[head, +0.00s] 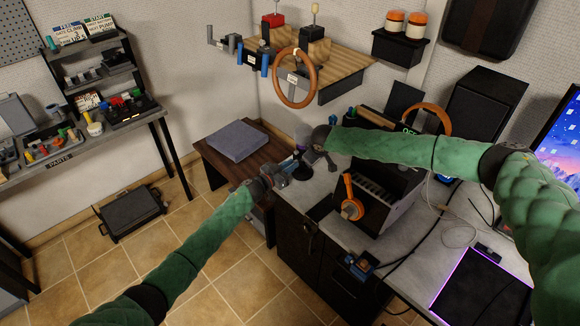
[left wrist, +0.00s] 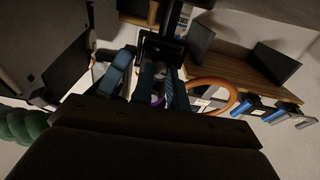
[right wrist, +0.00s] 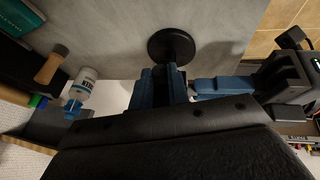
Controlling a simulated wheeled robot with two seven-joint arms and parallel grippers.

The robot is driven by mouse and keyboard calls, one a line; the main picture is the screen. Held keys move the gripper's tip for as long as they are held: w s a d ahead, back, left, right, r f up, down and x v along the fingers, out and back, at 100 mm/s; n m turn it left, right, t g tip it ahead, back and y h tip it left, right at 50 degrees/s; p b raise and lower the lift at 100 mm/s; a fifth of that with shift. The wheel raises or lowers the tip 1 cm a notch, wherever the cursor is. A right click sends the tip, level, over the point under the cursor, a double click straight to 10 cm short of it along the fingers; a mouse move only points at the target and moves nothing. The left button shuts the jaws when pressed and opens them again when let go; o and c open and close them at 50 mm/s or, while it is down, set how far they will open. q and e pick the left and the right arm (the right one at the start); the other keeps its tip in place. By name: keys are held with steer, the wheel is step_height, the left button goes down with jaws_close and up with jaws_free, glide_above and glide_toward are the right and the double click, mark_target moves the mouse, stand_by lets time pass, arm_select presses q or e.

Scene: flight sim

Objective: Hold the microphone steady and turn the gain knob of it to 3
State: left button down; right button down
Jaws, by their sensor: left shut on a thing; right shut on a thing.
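The microphone is mostly hidden between my two grippers; its round black base (right wrist: 172,46) shows on the grey desk in the right wrist view. My left gripper (head: 284,176) is shut on a part of the microphone, low beside the desk's left edge. My right gripper (head: 304,155) comes in from the right, close above it, and is also shut on a part of the microphone. In the right wrist view my left gripper (right wrist: 205,86) reaches in from the right, close to my right fingers (right wrist: 162,88). The gain knob and its setting cannot be made out.
A white bottle with a blue cap (right wrist: 82,90) stands near the right gripper. Orange headphones (head: 350,200) hang on a keyed box right of the grippers. A steering wheel (head: 295,78) sits behind, above. A side table with a grey box (head: 237,140) is left.

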arm_select(q)
steer(key=m, duration=1.3)
steer(key=shift+s+f+m, duration=0.1)
steer(key=shift+s+m, duration=0.05)
steer(key=shift+m, duration=0.25)
steer(key=m, duration=0.5)
steer(key=shift+d, duration=0.1)
steer(key=m, duration=0.5)
steer(key=shift+f, duration=0.15)
steer(key=shift+m, duration=0.4)
steer(key=c, duration=1.4)
jaws_free()
steer(key=shift+o, duration=0.2)
